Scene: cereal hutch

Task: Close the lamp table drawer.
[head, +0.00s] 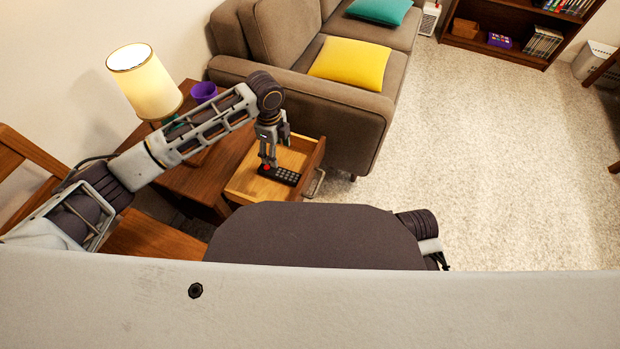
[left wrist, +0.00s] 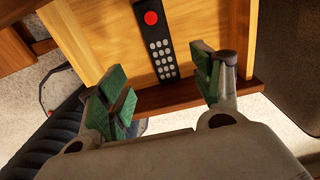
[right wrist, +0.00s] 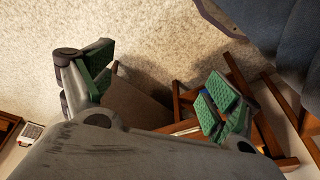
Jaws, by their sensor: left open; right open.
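The lamp table (head: 190,182) is brown wood and stands left of the sofa. Its drawer (head: 240,187) is pulled out, with a pale wooden inside and a metal handle (head: 315,182) on its front. A black remote (head: 281,175) with a red button lies in the drawer; it also shows in the left wrist view (left wrist: 158,45). My left gripper (head: 268,163) is open above the drawer, over the remote, fingers pointing down. In the left wrist view its green pads (left wrist: 160,95) are apart, with the drawer's front edge (left wrist: 185,97) below them. My right gripper (right wrist: 155,95) is open and empty, away from the drawer.
A lit lamp (head: 145,80) and a purple cup (head: 204,92) stand on the table. A brown sofa (head: 340,105) with a yellow cushion (head: 350,61) is close beside the drawer. A wooden chair (head: 150,236) is at the lower left. Open carpet (head: 490,160) lies to the right.

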